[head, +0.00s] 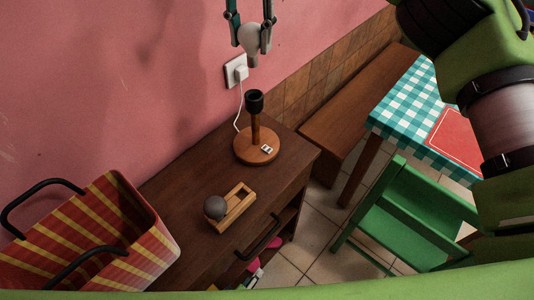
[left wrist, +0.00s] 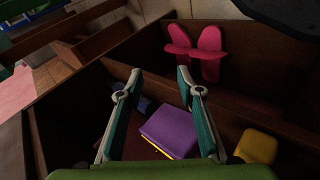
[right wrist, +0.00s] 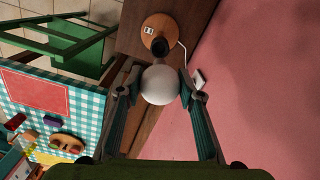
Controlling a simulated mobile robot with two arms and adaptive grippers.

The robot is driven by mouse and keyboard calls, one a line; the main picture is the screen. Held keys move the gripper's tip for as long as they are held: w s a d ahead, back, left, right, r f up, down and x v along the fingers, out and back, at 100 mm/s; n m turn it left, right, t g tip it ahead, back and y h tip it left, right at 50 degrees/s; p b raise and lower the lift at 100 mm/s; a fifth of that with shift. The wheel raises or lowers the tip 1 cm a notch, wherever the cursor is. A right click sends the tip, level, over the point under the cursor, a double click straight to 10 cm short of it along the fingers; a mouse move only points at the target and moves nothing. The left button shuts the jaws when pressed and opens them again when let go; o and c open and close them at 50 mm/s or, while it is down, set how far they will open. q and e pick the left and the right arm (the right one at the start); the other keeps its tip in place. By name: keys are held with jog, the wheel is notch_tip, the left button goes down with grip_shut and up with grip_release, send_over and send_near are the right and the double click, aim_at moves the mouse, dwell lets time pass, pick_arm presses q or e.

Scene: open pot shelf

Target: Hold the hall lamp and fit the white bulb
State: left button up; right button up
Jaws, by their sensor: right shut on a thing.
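The white bulb (head: 252,38) is held between the fingers of my right gripper (head: 251,48); it also shows in the right wrist view (right wrist: 160,86). In the head view the bulb is above and apart from the lamp's black socket (head: 254,100). The hall lamp (head: 257,148) stands upright on the dark cabinet, with a round wooden base and a white switch; it also shows in the right wrist view (right wrist: 157,27). My left gripper (left wrist: 158,80) is open and empty, over open compartments in the left wrist view. It is not discernible in the head view.
A wooden holder (head: 235,208) with a grey ball-shaped thing (head: 215,207) lies on the cabinet top (head: 185,187). A striped basket (head: 155,252) stands at left. The lamp's cord runs to a wall outlet (head: 236,70). Pink slippers (left wrist: 195,50) and a purple box (left wrist: 170,132) lie below.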

pick_arm(q)
jog(key=w+d+r+n+t+h, duration=0.1)
jog(key=w+d+r+n+t, duration=0.35)
jog(key=r, duration=0.55)
jog(key=w+d+r+n+t+h, duration=0.1)
jog(key=w+d+r+n, duration=0.2)
jog(key=d+r+n, duration=0.55)
jog(key=w+d+r+n+t, duration=0.3)
jog(key=r+n, duration=0.1)
jog(key=r, duration=0.8)
jog(key=n+t+y, duration=0.1)
jog(key=n+y, duration=0.9)
jog(key=n, duration=0.3)
send_near(256, 122)
jog(key=shift+n, duration=0.3)
jog(key=w, duration=0.3)
jog(key=w+a, duration=0.1)
jog(key=w, duration=0.3)
jog(key=w+a, duration=0.1)
jog(key=w, duration=0.3)
jog(key=shift+f, duration=0.2)
